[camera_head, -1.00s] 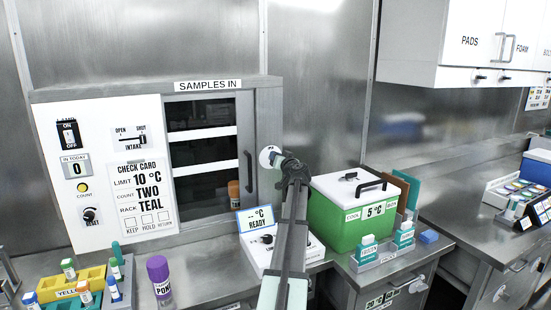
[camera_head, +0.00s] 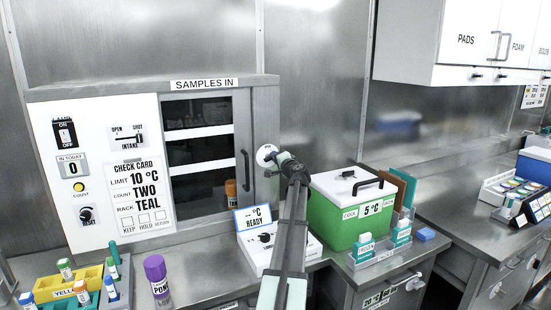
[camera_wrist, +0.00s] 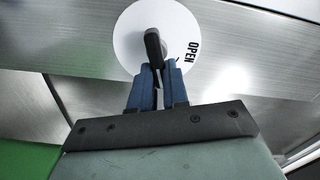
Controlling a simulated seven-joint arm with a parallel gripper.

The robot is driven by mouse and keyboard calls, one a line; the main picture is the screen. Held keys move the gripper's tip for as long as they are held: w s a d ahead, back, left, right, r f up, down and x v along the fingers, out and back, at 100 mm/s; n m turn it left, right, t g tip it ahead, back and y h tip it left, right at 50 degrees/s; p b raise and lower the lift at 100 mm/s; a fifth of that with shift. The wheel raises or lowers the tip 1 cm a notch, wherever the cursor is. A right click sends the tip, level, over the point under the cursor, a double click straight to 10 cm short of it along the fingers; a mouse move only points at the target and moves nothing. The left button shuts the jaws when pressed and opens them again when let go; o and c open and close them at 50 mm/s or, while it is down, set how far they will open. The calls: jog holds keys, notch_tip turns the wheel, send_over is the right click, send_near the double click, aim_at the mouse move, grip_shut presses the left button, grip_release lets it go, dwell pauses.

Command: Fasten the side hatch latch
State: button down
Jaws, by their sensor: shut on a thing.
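The side hatch latch is a dark lever (camera_wrist: 153,46) on a round white plate (camera_wrist: 128,32) marked OPEN at its right in the wrist view. The plate also shows in the head view (camera_head: 264,154), on the metal side of the SAMPLES IN cabinet (camera_head: 259,120). My gripper (camera_wrist: 159,72) has its blue fingers shut on the lever's near end. In the head view my gripper (camera_head: 275,160) is at the plate, and my arm hides part of the lever.
A green cooler (camera_head: 340,215) stands right of my arm. A purple-capped bottle (camera_head: 158,281) and a yellow rack (camera_head: 70,287) stand at the lower left.

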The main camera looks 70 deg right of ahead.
jog(key=shift+f+m, duration=0.15)
jog(key=shift+m, duration=0.7)
jog(key=shift+f+m, duration=0.15)
jog(key=shift+m, duration=0.7)
jog(key=c, duration=1.1)
grip_release()
jog(key=shift+s, duration=0.1)
jog(key=v, duration=1.3)
jog(key=shift+s+a, duration=0.25)
jog(key=shift+w, duration=0.1)
